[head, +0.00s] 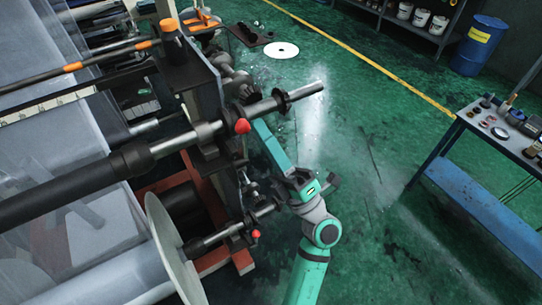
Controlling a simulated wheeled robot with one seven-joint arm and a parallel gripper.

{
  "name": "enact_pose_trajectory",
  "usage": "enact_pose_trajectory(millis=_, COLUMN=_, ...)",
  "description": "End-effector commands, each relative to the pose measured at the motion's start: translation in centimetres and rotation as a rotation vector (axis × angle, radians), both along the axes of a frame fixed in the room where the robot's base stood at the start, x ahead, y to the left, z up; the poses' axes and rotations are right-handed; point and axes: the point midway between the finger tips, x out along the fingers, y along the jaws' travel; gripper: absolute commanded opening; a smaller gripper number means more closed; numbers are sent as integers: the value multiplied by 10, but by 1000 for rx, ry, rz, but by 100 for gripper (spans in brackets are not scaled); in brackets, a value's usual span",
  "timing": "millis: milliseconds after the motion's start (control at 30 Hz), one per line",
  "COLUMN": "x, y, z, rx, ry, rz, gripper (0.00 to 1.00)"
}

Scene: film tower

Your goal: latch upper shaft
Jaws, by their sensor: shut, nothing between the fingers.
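The upper shaft (205,131) is a long metal bar with a thick dark sleeve at the left. It runs across the machine, and its bare end (307,91) sticks out past the side frame over the floor. A red-knobbed latch (242,126) sits at its bearing block; I cannot tell whether it is closed. A lower shaft (213,239) has a similar red knob (255,234). My gripper (299,182) is the dark end past my grey wrist, to the right of the frame, below the upper shaft's end in the picture. It looks shut and empty; its fingertips are hard to make out.
The machine's side frame (207,88) and rolls fill the left. A pale roll flange (172,250) stands below. A blue workbench (470,205) is at the right, a blue drum (478,45) at the back. Green floor between machine and bench is clear.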

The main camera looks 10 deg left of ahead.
Motion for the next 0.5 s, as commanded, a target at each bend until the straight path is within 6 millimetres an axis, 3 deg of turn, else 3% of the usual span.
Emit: enact_pose_trajectory(millis=500, x=-57, y=-78, z=19, rx=-2, ry=-1, rz=-4, gripper=0)
